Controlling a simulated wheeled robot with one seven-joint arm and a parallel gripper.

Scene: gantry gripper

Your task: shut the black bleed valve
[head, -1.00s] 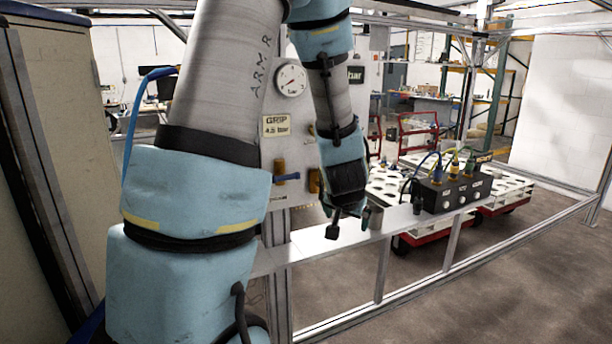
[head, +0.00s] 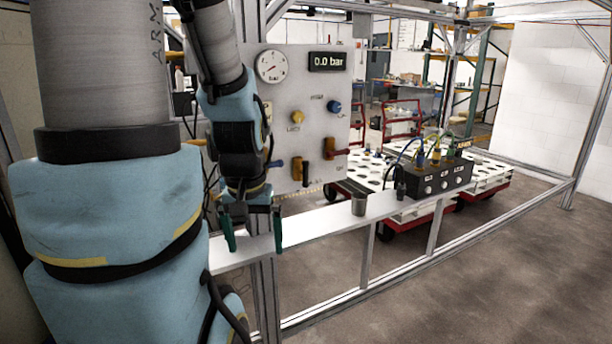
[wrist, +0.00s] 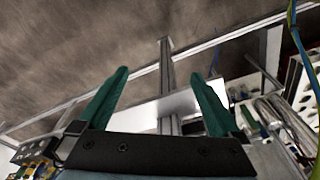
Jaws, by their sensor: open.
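A grey panel (head: 315,85) carries a round gauge (head: 271,66), a display (head: 329,61) reading 0.0 bar, a yellow knob (head: 297,117) and a blue knob (head: 335,107). My gripper (head: 252,231) is open and empty, green fingers pointing down, in front of and below the panel's lower left. In the wrist view, my gripper (wrist: 158,75) has nothing between its fingers.
A frame post (head: 266,285) stands below the gripper. Carts with white trays (head: 395,203) stand behind. Right-hand floor is clear.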

